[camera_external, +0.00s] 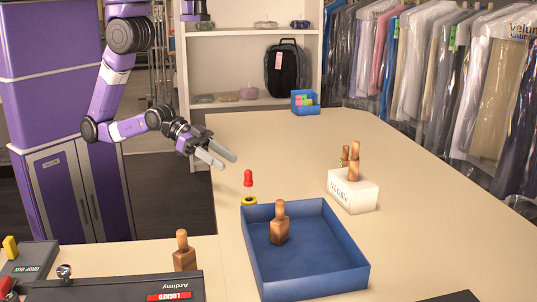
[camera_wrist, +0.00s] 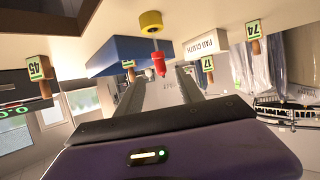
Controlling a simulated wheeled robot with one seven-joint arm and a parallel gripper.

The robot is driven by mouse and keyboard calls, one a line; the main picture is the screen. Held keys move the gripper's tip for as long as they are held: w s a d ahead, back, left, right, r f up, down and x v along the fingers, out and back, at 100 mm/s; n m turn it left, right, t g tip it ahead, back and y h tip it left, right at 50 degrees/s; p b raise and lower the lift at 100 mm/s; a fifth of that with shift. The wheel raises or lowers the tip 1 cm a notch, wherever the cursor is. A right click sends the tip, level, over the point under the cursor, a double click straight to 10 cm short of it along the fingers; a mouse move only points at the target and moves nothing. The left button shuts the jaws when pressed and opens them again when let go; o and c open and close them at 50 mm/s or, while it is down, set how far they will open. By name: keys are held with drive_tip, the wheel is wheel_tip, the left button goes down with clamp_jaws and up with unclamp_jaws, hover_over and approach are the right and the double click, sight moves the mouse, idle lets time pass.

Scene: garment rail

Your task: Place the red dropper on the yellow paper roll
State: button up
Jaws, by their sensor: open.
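The red dropper (camera_external: 248,178) stands upright at the yellow paper roll (camera_external: 249,201), its red bulb up and its thin lower part over the roll's middle. I cannot tell whether it rests on the roll or in its hole. The roll lies flat on the table. In the upside-down wrist view, the dropper (camera_wrist: 159,63) and the roll (camera_wrist: 151,22) line up by the thin stem. My gripper (camera_external: 229,162) is open and empty, up and left of the dropper and apart from it. In the wrist view, the gripper's fingers (camera_wrist: 162,84) point toward the dropper's side.
A blue tray (camera_external: 310,282) with a wooden block (camera_external: 279,228) stands close in front of the roll. A white box (camera_external: 352,190) with wooden pieces stands to the right. A small blue bin (camera_external: 305,108) is at the back. The table behind the dropper is clear.

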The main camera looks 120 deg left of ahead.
drive_tip(key=s+m+t+h, duration=0.1)
drive_tip(key=s, duration=1.9)
drive_tip(key=shift+s+d, duration=0.2)
drive_tip(key=shift+d, duration=0.15)
drive_tip(key=shift+f, duration=0.1)
wheel_tip(320, 180, down, 4)
drive_tip(key=b, duration=0.3)
drive_tip(key=shift+r, duration=0.2)
